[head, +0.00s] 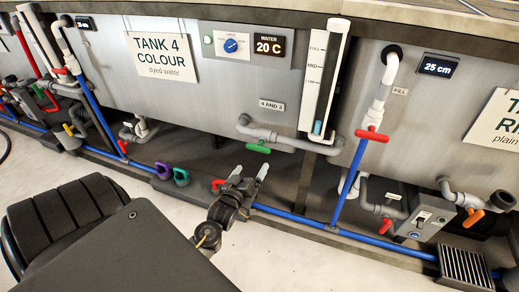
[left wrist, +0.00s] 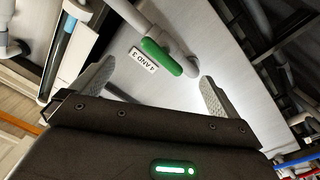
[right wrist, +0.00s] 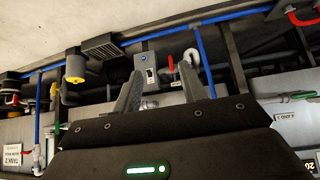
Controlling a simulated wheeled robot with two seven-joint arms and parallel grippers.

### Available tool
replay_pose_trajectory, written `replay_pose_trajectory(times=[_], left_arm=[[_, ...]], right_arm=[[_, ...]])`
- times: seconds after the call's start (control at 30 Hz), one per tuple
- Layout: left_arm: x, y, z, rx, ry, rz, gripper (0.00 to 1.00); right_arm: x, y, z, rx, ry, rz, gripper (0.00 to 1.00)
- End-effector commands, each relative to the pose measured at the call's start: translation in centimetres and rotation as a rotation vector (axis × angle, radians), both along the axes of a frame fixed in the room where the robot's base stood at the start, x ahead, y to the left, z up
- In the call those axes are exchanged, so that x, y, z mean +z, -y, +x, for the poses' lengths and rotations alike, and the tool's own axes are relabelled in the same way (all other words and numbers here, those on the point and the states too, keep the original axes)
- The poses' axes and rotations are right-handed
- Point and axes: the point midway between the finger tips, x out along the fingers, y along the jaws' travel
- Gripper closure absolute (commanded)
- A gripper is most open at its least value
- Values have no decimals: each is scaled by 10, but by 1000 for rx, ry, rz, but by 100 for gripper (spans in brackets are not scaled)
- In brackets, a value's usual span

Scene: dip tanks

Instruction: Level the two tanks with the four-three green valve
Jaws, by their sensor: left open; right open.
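The green valve handle (head: 258,149) sits on the grey pipe between tank 4 (head: 215,100) and the tank to its right (head: 440,125), under the label "4 AND 3" (head: 271,105). The handle lies roughly along its pipe. My left gripper (head: 250,170) is open just below and in front of the handle. In the left wrist view the green handle (left wrist: 162,58) shows between the open fingers (left wrist: 157,74), with no visible contact. My right gripper (right wrist: 160,78) is open and empty in the right wrist view; it is not seen in the head view.
A sight tube (head: 323,85) marked full, mid and low shows blue near its bottom. A display (head: 437,66) reads 25 cm. A red handle (head: 372,135) and an orange handle (head: 473,217) are to the right. Blue pipe (head: 290,215) runs low along the tanks. Pale floor is clear in front.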

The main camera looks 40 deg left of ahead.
Motion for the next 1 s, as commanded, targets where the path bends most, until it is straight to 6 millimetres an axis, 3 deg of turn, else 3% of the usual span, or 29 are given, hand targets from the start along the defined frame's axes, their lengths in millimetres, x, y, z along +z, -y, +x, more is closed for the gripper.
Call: replay_pose_trajectory(times=[0.1,0.23,0.57,1.0], left_arm=[[10,-1,-1,34,-70,240,0],[11,-7,-3,61,-137,405,0],[9,-10,2,63,-166,484,0],[9,-34,73,63,-164,483,0]], right_arm=[[26,-5,5,13,71,16,58],[32,-6,7,17,92,21,58],[33,-8,10,21,109,26,58],[64,-39,36,93,375,116,58]])
